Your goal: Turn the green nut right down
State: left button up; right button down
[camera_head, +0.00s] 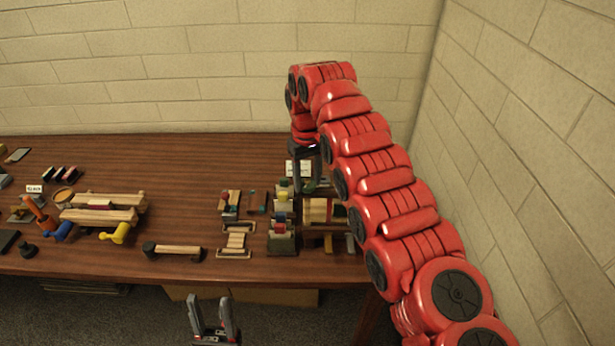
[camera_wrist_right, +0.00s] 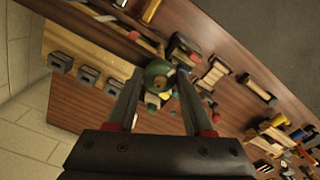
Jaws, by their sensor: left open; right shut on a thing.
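The green nut (camera_wrist_right: 158,75) is a round dark green piece with a brownish centre, seen in the right wrist view between my fingertips. My right gripper (camera_wrist_right: 160,82) is shut on it, one finger on each side. In the head view my right gripper (camera_head: 306,178) points down at the back right of the bench, beside a stand with red, yellow and green parts (camera_head: 282,215). The nut cannot be made out clearly there, and how far down it sits cannot be told. My left gripper (camera_head: 214,325) is open and empty in front of the bench edge.
The wooden bench (camera_head: 180,180) holds a mallet (camera_head: 175,250), wooden rails (camera_head: 105,200), a yellow piece (camera_head: 116,233) and small blocks. A white card (camera_head: 300,168) stands behind the right gripper. Brick walls close the back and right. The bench's back middle is clear.

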jog(key=shift+w+r+n, duration=0.1)
jog(key=shift+r+n, duration=0.05)
jog(key=shift+n, duration=1.55)
jog(key=shift+c, duration=1.5)
grip_release()
jog(key=shift+r+p, duration=0.35)
jog(key=shift+r, duration=0.1)
notch_tip(320, 180, up, 2)
jog(key=shift+a+r, duration=0.1)
jog(key=shift+a, duration=0.05)
notch_tip(320, 180, up, 14)
jog(key=p, duration=1.4)
jog(key=shift+d+p, duration=0.2)
jog(key=shift+p, duration=0.15)
